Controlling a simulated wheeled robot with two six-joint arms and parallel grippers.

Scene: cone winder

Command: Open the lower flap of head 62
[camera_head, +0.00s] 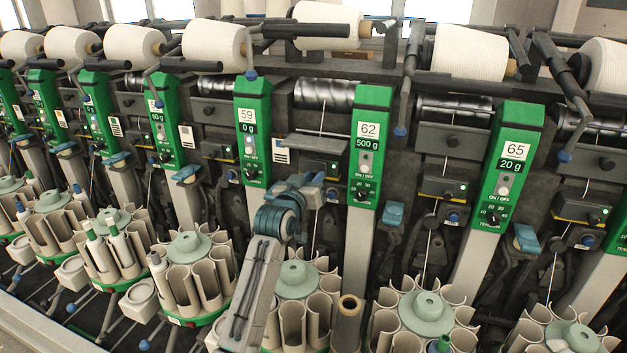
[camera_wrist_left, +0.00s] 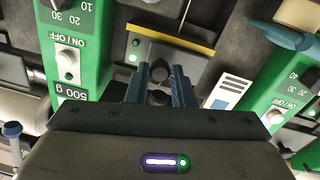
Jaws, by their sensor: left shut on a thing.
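Head 62's green panel (camera_head: 368,145), marked 62 and 500 g, stands right of centre; it also shows at the left of the left wrist view (camera_wrist_left: 75,60), upside down. Left of it is a dark box with a yellow edge (camera_head: 318,163), which also shows in the wrist view (camera_wrist_left: 170,42). My left gripper (camera_head: 314,182) is just below this box. In the wrist view its blue fingers (camera_wrist_left: 160,82) are shut on a small dark knob (camera_wrist_left: 160,70) by the yellow edge. The flap behind the knob is mostly hidden, so its angle cannot be told. My right gripper is not in view.
Green panels 59 (camera_head: 252,130) and 65 (camera_head: 507,165) flank this head. A wide grey plate (camera_head: 318,143) sits above the box. A blue lever (camera_head: 393,214) is close to the right. Bobbin magazines (camera_head: 297,280) stand below, and white cones (camera_head: 327,20) above.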

